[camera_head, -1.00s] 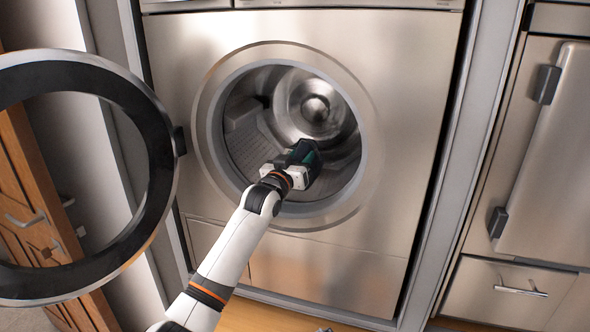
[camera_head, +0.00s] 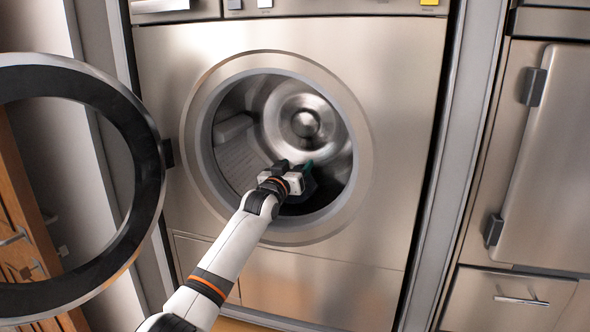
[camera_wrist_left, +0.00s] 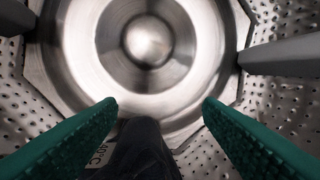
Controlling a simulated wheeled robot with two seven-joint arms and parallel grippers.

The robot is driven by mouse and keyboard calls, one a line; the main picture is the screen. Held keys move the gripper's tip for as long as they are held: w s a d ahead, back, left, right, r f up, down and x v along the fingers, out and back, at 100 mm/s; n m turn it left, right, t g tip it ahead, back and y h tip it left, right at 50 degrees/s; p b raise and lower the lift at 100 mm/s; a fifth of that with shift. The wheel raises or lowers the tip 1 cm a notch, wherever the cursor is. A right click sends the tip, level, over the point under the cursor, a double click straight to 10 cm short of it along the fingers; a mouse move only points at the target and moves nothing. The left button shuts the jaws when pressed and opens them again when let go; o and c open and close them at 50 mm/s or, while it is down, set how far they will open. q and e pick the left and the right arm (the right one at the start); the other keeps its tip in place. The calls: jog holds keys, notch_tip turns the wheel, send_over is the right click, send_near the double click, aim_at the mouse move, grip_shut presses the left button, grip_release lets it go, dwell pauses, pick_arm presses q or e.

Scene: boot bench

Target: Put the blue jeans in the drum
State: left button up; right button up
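My left gripper (camera_head: 294,167) is inside the round opening of the washer drum (camera_head: 240,158). In the left wrist view its two green-padded fingers (camera_wrist_left: 159,103) are spread wide apart. The dark blue jeans (camera_wrist_left: 140,156) show low between the fingers, in front of the drum's shiny round back, and neither pad visibly grips them. In the head view a dark bluish patch of the jeans (camera_head: 303,188) shows just below and right of the gripper, mostly hidden by it. I cannot tell how much cloth rests on the drum floor. My right gripper is not in view.
The round washer door (camera_head: 150,180) stands open at the left, close to my left arm. The metal rim (camera_head: 361,150) surrounds the drum opening. A steel appliance with a handle (camera_head: 516,150) stands at the right. Wooden furniture (camera_head: 20,235) is at the far left.

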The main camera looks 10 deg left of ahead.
pick_arm(q)
jog(key=shift+o, duration=0.2)
jog(key=shift+f, duration=0.3)
jog(key=shift+s, duration=0.2)
jog(key=v, duration=0.4)
jog(key=b+v, duration=0.1)
jog(key=v, duration=0.6)
jog(key=shift+s+a+r+b, duration=0.15)
jog(key=shift+s+r+b, duration=0.1)
jog(key=shift+s+b, duration=0.1)
jog(key=shift+f, duration=0.1)
